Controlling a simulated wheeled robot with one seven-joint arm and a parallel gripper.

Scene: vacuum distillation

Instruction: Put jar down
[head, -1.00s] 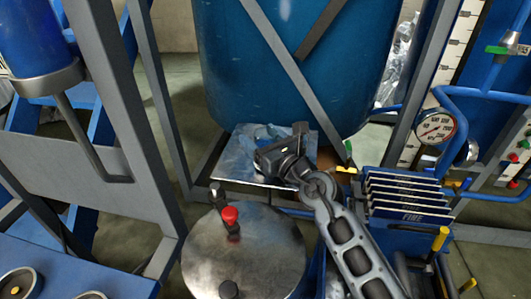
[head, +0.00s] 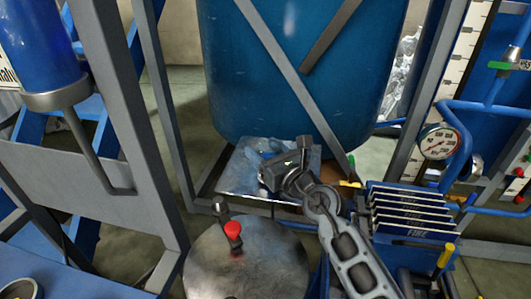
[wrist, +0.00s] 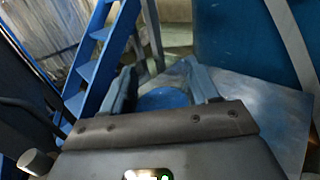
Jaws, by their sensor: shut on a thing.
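My gripper (head: 264,147) is over a shiny metal plate (head: 238,181) below the big blue tank in the head view. In the wrist view, my gripper's two fingers (wrist: 162,87) are shut on a round blue thing, which I take to be the jar (wrist: 163,99). Only its blue top shows between the fingers; the gripper body hides the rest. The plate also shows in the wrist view (wrist: 275,95), behind and right of the fingers. I cannot tell whether the jar touches the plate.
The blue tank (head: 290,70) stands close behind the gripper, with grey frame bars (head: 278,65) crossing in front. A round metal lid with a red knob (head: 232,230) is nearer. A pressure gauge (head: 437,142) and a blue rack (head: 410,212) stand to the right.

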